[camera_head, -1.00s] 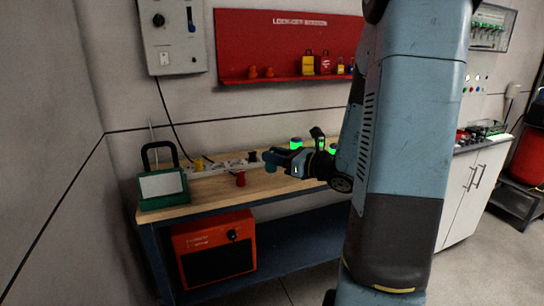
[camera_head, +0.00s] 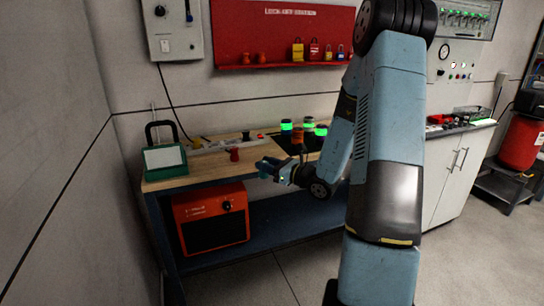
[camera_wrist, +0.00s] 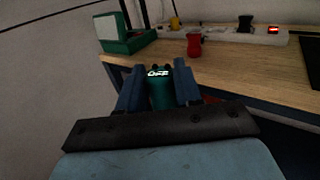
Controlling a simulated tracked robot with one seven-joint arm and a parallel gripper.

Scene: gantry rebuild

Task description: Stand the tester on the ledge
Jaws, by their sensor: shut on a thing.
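On the bench stand a green case (camera_head: 165,161), a red knobbed piece (camera_head: 234,154), a white power strip (camera_head: 215,146) and green-lit cylinders (camera_head: 309,124). Padlocks (camera_head: 314,50) occupy the red ledge's right part. An orange box (camera_head: 210,218) sits under the bench.

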